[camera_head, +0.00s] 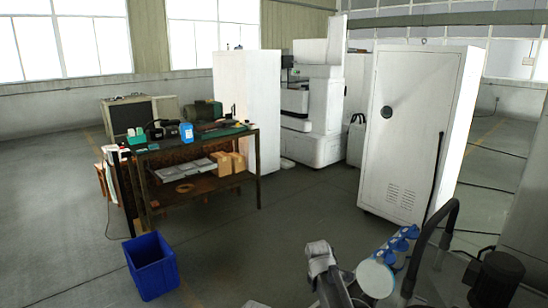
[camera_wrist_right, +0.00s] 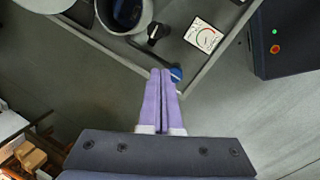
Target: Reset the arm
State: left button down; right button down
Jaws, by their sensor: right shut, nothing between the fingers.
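My right gripper (camera_wrist_right: 165,76) shows in the right wrist view, with its two purple fingers pressed together and nothing between them. In the head view, arm parts show at the bottom right, but no gripper fingers can be made out. My left gripper is in neither view.
In the head view are a workbench (camera_head: 180,208), a blue bin (camera_head: 152,266) and a white cabinet (camera_head: 408,130). The middle floor is open.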

jog(key=s+a+m+g, duration=0.1)
jog(key=s+a+m, duration=0.3)
jog(key=s, duration=0.8)
jog(key=s+a+m+g, duration=0.1)
jog(key=s+a+m, duration=0.4)
jog(key=s, duration=0.7)
jog(key=shift+s+a+f+y, duration=0.25)
jog(key=shift+s+a+y, duration=0.15)
jog(key=shift+a, duration=0.1)
jog(key=shift+w+a, duration=0.1)
